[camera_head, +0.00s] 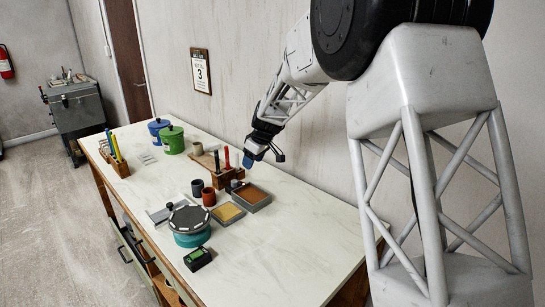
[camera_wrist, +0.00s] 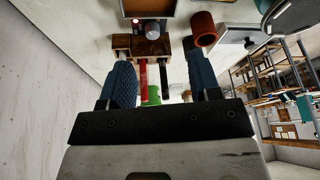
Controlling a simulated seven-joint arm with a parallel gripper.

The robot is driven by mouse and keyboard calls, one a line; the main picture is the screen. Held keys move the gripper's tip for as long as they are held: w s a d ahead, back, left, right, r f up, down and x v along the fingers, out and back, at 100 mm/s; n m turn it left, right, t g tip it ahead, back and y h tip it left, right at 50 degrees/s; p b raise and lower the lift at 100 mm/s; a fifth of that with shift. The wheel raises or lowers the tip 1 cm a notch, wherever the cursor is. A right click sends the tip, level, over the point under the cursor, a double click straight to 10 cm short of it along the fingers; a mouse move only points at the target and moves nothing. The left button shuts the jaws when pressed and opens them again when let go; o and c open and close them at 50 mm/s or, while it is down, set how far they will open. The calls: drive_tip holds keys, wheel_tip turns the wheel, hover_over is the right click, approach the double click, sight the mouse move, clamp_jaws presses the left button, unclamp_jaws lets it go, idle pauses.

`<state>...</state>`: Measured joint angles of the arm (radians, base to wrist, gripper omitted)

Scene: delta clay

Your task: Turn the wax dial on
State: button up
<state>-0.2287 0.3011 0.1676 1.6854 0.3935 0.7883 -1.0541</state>
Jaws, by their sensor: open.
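My gripper (camera_head: 263,159) is open above the table, close to a wooden tool block (camera_head: 228,176). In the wrist view, its two blue fingers (camera_wrist: 157,62) are spread apart with nothing held between them. The wooden block (camera_wrist: 151,47) shows beyond the fingers, with a red handle (camera_wrist: 143,75) and a dark handle (camera_wrist: 164,76) between them. A small grey round knob (camera_wrist: 152,30) is beside the block, with a small red spot near it. It may be the wax dial, but no label is readable. The knob appears apart from the fingers.
Two shallow trays (camera_head: 262,205) (camera_head: 229,220), a reddish cup (camera_head: 209,197) and a dark cup (camera_head: 197,188) stand near the block. A teal pot with a grey lid (camera_head: 189,218) and a black device with a green display (camera_head: 197,258) are nearer. The right front tabletop is clear.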

drive_tip(key=s+d+r+m, duration=0.2)
drive_tip(key=s+d+r, duration=0.4)
drive_tip(key=s, duration=0.3)
drive_tip(key=shift+s+d+r+h, duration=0.25)
drive_tip(key=shift+s+d+h, duration=0.15)
idle(0.4)
drive_tip(key=g+h, duration=0.2)
drive_tip(key=h, duration=0.1)
hover_over(234, 181)
drive_tip(key=shift+n, duration=0.3)
wheel_tip(234, 181, down, 13)
drive_tip(key=shift+w+r, duration=0.15)
drive_tip(key=shift+r, duration=0.05)
drive_tip(key=shift+f, duration=0.15)
drive_tip(key=shift+f, duration=3.75)
